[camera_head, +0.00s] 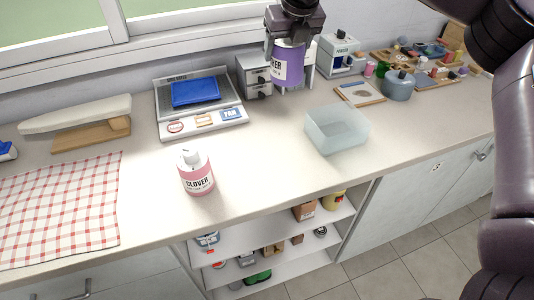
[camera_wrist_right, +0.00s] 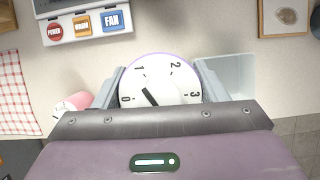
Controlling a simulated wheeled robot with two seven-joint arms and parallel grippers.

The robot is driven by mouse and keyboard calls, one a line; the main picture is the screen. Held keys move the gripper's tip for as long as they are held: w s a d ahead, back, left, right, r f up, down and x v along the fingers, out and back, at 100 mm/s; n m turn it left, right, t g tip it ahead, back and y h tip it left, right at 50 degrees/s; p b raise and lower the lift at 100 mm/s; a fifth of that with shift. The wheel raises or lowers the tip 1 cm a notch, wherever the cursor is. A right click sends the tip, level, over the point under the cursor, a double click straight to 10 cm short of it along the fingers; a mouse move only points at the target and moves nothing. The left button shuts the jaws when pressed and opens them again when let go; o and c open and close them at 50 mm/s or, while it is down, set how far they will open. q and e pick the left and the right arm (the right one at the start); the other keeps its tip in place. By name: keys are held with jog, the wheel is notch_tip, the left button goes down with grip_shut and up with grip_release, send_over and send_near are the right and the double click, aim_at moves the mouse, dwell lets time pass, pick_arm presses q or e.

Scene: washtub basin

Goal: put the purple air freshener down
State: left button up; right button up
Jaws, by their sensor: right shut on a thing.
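The purple air freshener (camera_head: 287,66) is held in my right gripper (camera_head: 288,42), above the back of the counter in the head view. Its label is partly readable, and the gripper hides its upper part. In the right wrist view, its white top (camera_wrist_right: 160,82) with a numbered dial sits between the two grey fingers of my right gripper (camera_wrist_right: 160,90). The air freshener looks raised off the counter (camera_head: 250,165). My left gripper is not in view.
A pink bottle labelled CLOVER (camera_head: 196,174) stands at the front. A translucent basin (camera_head: 337,130) is at right. A control panel with a blue pad (camera_head: 196,92), a checked cloth (camera_head: 62,210) and a grey pot (camera_head: 398,87) are around. Mid counter is clear.

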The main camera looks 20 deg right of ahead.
aim_at(285, 81)
jog(key=shift+f, duration=0.2)
notch_tip(285, 81, down, 8)
jog(key=shift+f+b, duration=0.1)
jog(key=shift+b, duration=1.1)
jog(key=shift+f+p, duration=0.55)
jog(key=shift+f, duration=5.05)
jog(key=o, duration=0.7)
jog(key=shift+f, duration=0.2)
jog(key=o, duration=0.4)
jog(key=shift+o, duration=0.2)
jog(key=shift+r, duration=0.1)
